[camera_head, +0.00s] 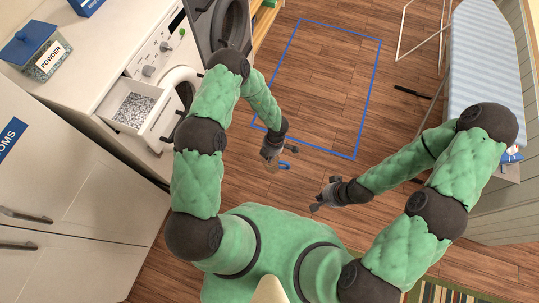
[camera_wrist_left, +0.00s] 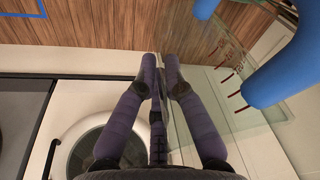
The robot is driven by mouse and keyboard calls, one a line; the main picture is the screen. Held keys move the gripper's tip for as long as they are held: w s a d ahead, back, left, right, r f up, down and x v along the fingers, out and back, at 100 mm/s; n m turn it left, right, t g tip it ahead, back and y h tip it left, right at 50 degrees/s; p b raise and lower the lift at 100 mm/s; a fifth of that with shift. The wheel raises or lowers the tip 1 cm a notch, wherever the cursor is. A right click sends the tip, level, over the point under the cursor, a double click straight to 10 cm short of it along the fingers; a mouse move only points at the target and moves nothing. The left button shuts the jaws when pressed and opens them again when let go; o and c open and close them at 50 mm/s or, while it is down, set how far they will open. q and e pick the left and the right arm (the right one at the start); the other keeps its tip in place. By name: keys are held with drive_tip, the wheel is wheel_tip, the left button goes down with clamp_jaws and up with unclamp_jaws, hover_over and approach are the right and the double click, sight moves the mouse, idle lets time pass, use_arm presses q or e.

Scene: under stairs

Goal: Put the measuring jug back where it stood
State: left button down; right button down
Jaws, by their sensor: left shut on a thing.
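The measuring jug is clear, with a blue handle (camera_head: 285,166), and hangs at my left gripper (camera_head: 271,153) above the wooden floor in the head view. My left gripper is shut on it. In the left wrist view the fingers (camera_wrist_left: 160,68) meet at the jug's clear wall (camera_wrist_left: 222,75), which carries red marks, and the blue handle (camera_wrist_left: 285,72) is large at the right. The jug's contents are not discernible. My right gripper (camera_head: 321,195) is empty, its fingers apart, over the floor to the right of the left one.
A washing machine (camera_head: 157,53) has its powder-filled drawer (camera_head: 133,108) pulled out at the left. A blue-lidded powder tub (camera_head: 38,56) stands on the white counter (camera_head: 88,50). A blue outline (camera_head: 368,100) marks clear floor. An ironing board (camera_head: 487,60) stands at the right.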

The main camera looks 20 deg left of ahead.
idle(0.3)
use_arm(q)
drive_tip(key=w+a+r+m+t+b, duration=0.1)
drive_tip(key=w+a+r+m+b, duration=0.1)
drive_tip(key=r+m+b, duration=0.3)
drive_tip(key=w+a+r+m+t+b, duration=0.1)
drive_tip(key=r+m+b, duration=0.5)
drive_tip(key=r+m, duration=0.6)
drive_tip(key=a+m+t, duration=0.1)
drive_tip(key=m, duration=0.7)
drive_tip(key=shift+w+r+t, duration=0.3)
drive_tip(key=shift+w, duration=0.05)
